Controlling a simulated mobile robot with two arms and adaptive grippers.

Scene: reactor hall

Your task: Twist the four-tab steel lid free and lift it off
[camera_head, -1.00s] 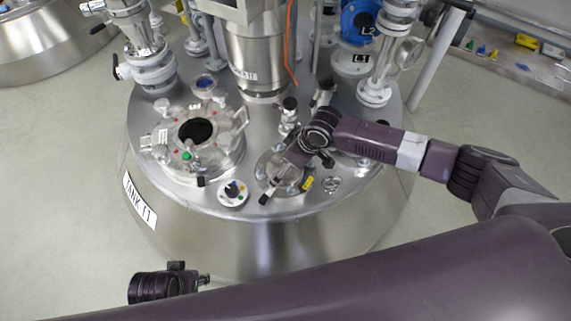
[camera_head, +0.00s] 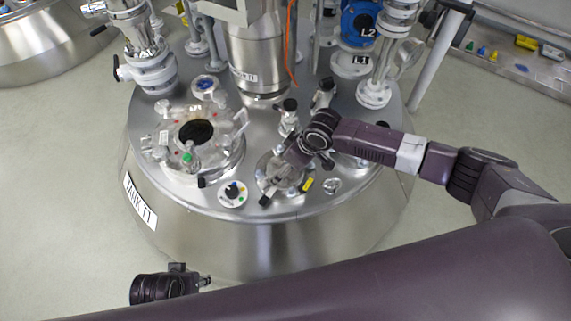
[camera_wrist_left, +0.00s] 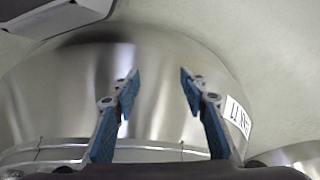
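The round steel lid (camera_head: 292,184) sits on the front of the tank top, right of the glass-covered port. My right gripper (camera_head: 276,183) comes down over it from the upper right and hides much of it, including most of its tabs. The fingers are at the lid, but whether they are closed on a tab is too small to tell. My left gripper is low at the left in the head view, off the tank. In the left wrist view my left gripper (camera_wrist_left: 160,82) is open and empty, with the tank's steel side beyond it.
A flanged port with a dark opening (camera_head: 196,132) stands left of the lid. A small round dial (camera_head: 233,193) lies between them. Valves (camera_head: 289,117) and a tall steel cylinder (camera_head: 257,62) rise behind. Open floor surrounds the tank.

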